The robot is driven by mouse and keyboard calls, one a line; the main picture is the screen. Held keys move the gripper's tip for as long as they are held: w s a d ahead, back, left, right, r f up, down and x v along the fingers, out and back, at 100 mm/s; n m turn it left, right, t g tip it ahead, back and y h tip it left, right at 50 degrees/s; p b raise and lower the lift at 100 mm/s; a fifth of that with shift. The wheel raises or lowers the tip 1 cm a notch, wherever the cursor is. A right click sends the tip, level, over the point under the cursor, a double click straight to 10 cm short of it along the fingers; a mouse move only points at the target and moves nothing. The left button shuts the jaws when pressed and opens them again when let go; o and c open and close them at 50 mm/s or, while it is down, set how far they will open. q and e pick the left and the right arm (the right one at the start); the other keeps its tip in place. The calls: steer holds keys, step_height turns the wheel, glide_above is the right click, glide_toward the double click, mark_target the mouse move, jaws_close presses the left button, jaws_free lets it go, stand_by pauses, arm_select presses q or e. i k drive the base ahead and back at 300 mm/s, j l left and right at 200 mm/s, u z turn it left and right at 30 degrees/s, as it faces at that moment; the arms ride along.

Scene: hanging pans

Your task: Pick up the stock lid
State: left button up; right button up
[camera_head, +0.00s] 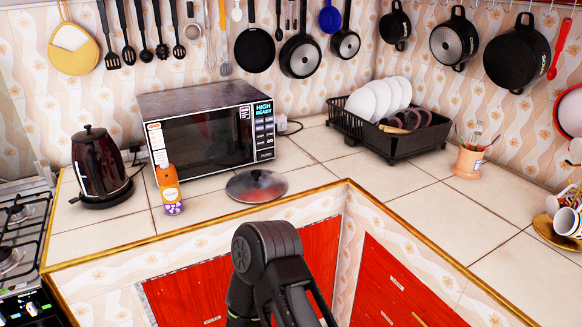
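The lid (257,185) lies flat on the tiled counter, in front of the microwave. My other arm is out of view. Nothing covers the lid.
A microwave (208,128) stands behind the lid, and an orange bottle (169,190) and dark kettle (101,168) stand left. A black dish rack (388,135) stands back right, with a utensil cup (468,160) beyond. Pans hang above. The counter right of the lid is clear.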

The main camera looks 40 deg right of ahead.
mark_target(253, 187)
steer(key=k+l, duration=0.1)
steer(key=l, duration=0.6)
steer(key=l+u, duration=0.1)
steer(key=l, duration=0.65)
steer(key=k, duration=0.05)
